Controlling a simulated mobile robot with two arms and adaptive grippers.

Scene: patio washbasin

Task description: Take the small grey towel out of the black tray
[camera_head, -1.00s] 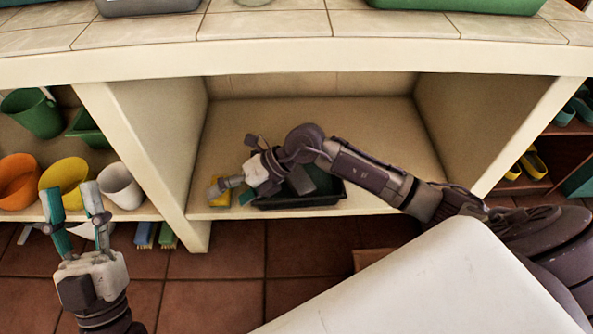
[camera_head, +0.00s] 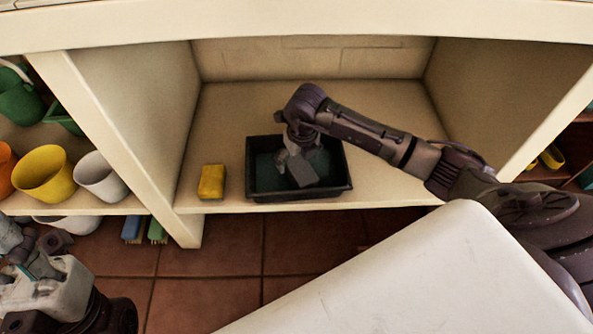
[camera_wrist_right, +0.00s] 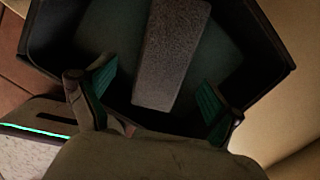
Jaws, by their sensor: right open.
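The black tray (camera_head: 347,188) stands on the lower shelf, with a dark green surface inside. A small grey folded towel (camera_head: 303,173) lies in it, partly covered by my right gripper (camera_head: 292,155). In the right wrist view, the towel (camera_wrist_right: 170,55) is a textured grey strip over the dark green, and the tray (camera_wrist_right: 262,40) surrounds it. My right gripper (camera_wrist_right: 155,100) is open there, its green-padded fingers apart on either side of the towel's near end, without visible grip. My left gripper (camera_head: 35,250) is at the lower left, cut by the frame edge; its opening is unclear.
A yellow sponge (camera_head: 211,182) lies left of the tray. Shelf walls stand on both sides, with the countertop edge (camera_head: 300,25) above. Yellow (camera_head: 45,175) and white (camera_head: 101,177) pots stand in the left bay. The shelf right of the tray is free below my arm.

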